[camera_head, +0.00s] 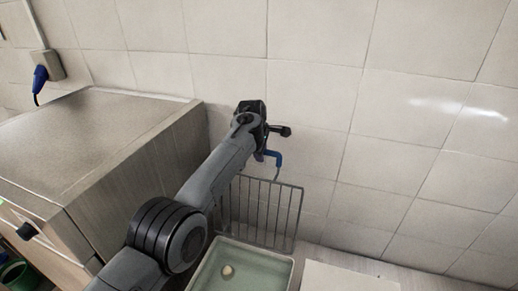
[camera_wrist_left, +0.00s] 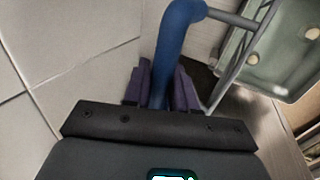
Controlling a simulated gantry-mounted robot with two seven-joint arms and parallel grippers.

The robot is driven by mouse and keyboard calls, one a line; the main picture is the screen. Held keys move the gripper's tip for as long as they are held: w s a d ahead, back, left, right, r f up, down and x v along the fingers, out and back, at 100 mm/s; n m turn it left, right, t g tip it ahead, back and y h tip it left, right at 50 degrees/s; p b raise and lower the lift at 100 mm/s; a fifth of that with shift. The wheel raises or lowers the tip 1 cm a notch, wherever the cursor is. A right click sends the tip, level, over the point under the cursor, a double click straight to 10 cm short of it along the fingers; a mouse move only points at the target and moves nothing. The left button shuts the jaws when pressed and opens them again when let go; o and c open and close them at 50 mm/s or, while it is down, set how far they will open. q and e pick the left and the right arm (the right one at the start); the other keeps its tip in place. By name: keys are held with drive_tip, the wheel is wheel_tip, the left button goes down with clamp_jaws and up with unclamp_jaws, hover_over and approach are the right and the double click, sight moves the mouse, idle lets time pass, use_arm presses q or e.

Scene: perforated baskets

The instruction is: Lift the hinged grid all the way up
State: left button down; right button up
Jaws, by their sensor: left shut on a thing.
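The hinged grid (camera_head: 262,212) is a grey wire panel standing steeply raised at the back of a pale green basin (camera_head: 208,272), near the tiled wall. A blue handle (camera_head: 274,156) sits at its top edge. My left gripper (camera_wrist_left: 162,92) is shut on the blue handle (camera_wrist_left: 178,45), its purple fingers on either side of it in the left wrist view. In the head view my left arm reaches up past the grid's left side and partly covers it. The grid's wires (camera_wrist_left: 242,58) run beside the handle in the wrist view. My right gripper is not in view.
A wood-sided cabinet with a grey top (camera_head: 100,135) stands to the left, close to my left arm. The tiled wall (camera_head: 410,110) is behind the grid. A small pale round thing (camera_head: 227,270) lies in the basin. A white flat surface (camera_head: 345,278) is right of the basin.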

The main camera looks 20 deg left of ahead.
use_arm(q)
drive_tip(key=shift+w+a+f, duration=0.1)
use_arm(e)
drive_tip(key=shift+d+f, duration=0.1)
use_arm(q)
drive_tip(key=c, duration=1.4)
unclamp_jaws()
drive_tip(key=o, duration=0.3)
drive_tip(key=shift+w+r, duration=0.2)
drive_tip(key=shift+w, duration=0.1)
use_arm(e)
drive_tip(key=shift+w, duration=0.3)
use_arm(q)
drive_tip(key=shift+s+r+b, duration=0.25)
drive_tip(key=shift+r+b, duration=0.05)
drive_tip(key=shift+b, duration=0.25)
drive_tip(key=shift+b+v, duration=2)
drive_tip(key=shift+v, duration=3.05)
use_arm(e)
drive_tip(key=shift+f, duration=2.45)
